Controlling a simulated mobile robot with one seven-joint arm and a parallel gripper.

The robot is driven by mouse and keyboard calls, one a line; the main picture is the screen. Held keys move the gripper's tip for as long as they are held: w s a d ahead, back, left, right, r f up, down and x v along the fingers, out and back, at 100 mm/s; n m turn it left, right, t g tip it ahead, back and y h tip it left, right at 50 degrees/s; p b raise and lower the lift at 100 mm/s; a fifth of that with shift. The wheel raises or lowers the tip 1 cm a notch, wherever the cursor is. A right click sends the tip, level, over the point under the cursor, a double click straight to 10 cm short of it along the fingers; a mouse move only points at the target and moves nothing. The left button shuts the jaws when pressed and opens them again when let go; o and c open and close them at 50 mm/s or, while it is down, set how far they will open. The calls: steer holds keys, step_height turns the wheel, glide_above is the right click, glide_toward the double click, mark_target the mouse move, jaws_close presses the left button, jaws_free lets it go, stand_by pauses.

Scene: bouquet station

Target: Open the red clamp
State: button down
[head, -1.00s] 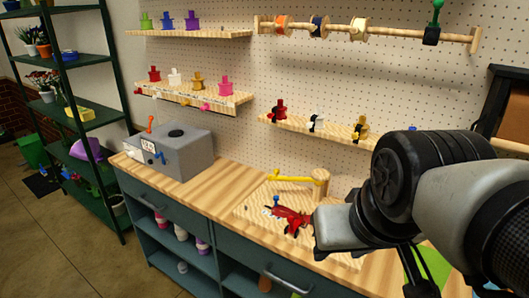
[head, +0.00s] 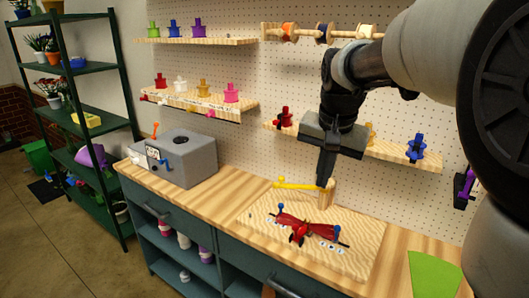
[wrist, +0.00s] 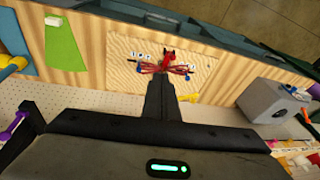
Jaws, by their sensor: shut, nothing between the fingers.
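The red clamp (head: 299,234) lies on a pale wooden board (head: 360,250) on the bench. It has a red body at the front and two red arms spread left and right, with blue-tipped pegs near their ends. In the wrist view the clamp (wrist: 168,58) shows just beyond my fingertips. My gripper (head: 325,184) is shut and empty, pointing down in front of or over the wooden post behind the clamp. It is apart from the clamp. In the wrist view the shut fingers (wrist: 160,80) partly overlap the board.
A wooden post (head: 328,192) with a yellow lever (head: 298,184) stands at the board's back edge, close to my gripper. A grey box (head: 180,158) stands left on the bench, a green sheet (head: 433,273) lies right. Shelves with coloured pieces line the pegboard behind.

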steer(key=w+f+m+g, duration=0.1)
steer(key=w+f+m, duration=0.2)
steer(key=w+f, duration=0.7)
steer(key=w+b, duration=0.1)
steer(key=w, duration=0.2)
steer(key=shift+w+d+f+g, duration=0.25)
steer(key=shift+d+g, duration=0.05)
steer(key=f, duration=0.3)
steer(key=a+f, duration=0.1)
steer(key=f, duration=0.3)
steer(key=s+a+f, duration=0.1)
steer(key=f, duration=0.3)
steer(key=shift+f, duration=0.2)
steer(key=shift+a+f+h, duration=0.1)
steer(key=shift+h, duration=0.2)
